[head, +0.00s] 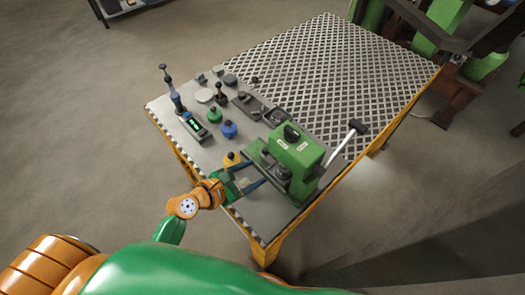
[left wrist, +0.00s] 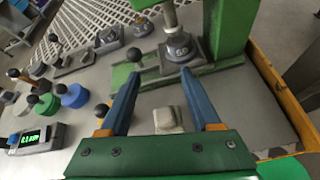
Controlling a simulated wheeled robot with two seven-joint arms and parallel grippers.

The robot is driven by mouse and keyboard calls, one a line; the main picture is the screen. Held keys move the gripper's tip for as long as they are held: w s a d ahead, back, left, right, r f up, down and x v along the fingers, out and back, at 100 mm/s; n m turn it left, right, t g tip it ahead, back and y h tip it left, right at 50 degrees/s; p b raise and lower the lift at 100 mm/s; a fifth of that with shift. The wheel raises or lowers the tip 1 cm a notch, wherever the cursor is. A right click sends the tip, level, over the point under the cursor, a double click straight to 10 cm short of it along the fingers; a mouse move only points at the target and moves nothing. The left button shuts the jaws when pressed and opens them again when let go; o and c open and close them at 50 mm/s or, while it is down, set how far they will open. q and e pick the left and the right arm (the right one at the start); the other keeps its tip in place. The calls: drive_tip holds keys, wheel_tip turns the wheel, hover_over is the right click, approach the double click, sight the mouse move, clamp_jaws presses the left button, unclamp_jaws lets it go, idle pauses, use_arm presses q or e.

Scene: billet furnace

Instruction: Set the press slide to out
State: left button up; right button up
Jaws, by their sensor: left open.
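The green press (head: 297,158) stands at the near right part of the bench, with its lever (head: 345,142) angled up to the right. In the left wrist view, its green base rails (left wrist: 195,72) lie just past my fingertips. A black knob on a short stem (left wrist: 134,56) stands by the left end of the rails; I cannot tell for certain that it belongs to the press slide. A round grey die (left wrist: 183,48) sits under the ram. My left gripper (head: 260,171) is open at the press's left side; its blue fingers also show in the left wrist view (left wrist: 160,76), apart from the knob.
A small pale block (left wrist: 168,120) shows between my fingers. Green (head: 214,115) and blue (head: 228,129) knobbed pieces and a device with a lit display (head: 194,125) stand left of the press. The grated bench top (head: 345,75) behind is clear.

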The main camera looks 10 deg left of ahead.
sight(263, 152)
use_arm(q)
drive_tip(key=w+n, duration=0.1)
drive_tip(key=n, duration=0.1)
drive_tip(key=w+a+n+t, duration=0.1)
drive_tip(key=n, duration=0.1)
drive_tip(key=w+a+n, duration=0.1)
drive_tip(key=n, duration=0.1)
drive_tip(key=shift+w+r+t+y, duration=0.2)
drive_tip(key=shift+t+y, duration=0.1)
drive_tip(key=shift+t, duration=0.1)
drive_tip(key=b+x, duration=0.1)
drive_tip(key=x, duration=0.5)
drive_tip(key=shift+w+d+f+b, duration=0.1)
drive_tip(key=shift+d+b, duration=0.05)
drive_tip(key=shift+b, duration=0.15)
drive_tip(key=shift+c, duration=1.1)
clamp_jaws()
